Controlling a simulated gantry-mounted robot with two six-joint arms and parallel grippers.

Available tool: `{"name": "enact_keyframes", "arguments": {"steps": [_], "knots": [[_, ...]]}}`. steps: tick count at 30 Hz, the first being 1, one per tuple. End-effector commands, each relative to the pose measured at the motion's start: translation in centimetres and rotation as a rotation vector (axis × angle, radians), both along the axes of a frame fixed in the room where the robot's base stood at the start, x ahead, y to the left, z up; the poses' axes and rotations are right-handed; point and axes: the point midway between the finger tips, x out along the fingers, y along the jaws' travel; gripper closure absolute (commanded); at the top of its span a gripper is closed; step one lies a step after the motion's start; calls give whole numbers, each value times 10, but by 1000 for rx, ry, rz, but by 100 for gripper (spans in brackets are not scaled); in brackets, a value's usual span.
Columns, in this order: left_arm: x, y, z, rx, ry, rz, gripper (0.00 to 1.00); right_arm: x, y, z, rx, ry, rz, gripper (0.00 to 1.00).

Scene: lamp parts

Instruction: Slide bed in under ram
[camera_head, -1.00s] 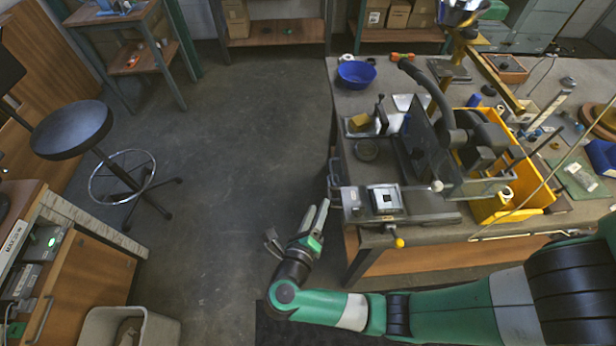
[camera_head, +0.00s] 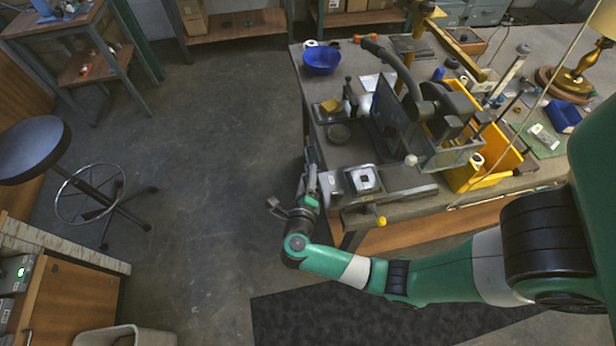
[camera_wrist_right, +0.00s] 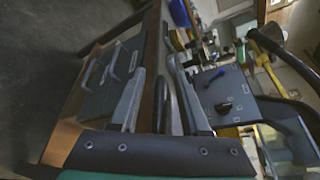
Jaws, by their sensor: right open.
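The bed (camera_head: 364,179), a flat metal slide carrying a pale square plate with a dark centre, sits at the front left of the grey press on the bench. The ram is hard to make out among the press's dark upright plates (camera_head: 388,128) and lever. My right gripper (camera_head: 296,196) is open and empty, just left of the bed's left end at the bench edge. A gap to the bed is hard to judge. In the right wrist view the spread fingers (camera_wrist_right: 156,68) have dark bar-like shapes between or behind them that I cannot identify. My left gripper is out of view.
A yellow knob (camera_head: 380,221) sticks out at the bench's front. A blue bowl (camera_head: 322,61) stands at the back left and a yellow bin (camera_head: 484,172) right of the press. A stool (camera_head: 32,150) stands far left.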

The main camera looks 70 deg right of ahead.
Motion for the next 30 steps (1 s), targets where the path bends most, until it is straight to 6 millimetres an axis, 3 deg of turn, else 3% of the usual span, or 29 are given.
{"name": "enact_keyframes", "arguments": {"steps": [8, 15, 16, 30], "knots": [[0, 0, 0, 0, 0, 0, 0, 1, -3, 0, 0, -1, 0, 54], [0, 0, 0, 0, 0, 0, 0, 1, -2, 0, 1, -1, 0, 97], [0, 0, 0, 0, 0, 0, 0, 1, -2, -1, 2, -1, 1, 100], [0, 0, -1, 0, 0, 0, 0, 1, -2, -3, 6, 2, 3, 100]]}}
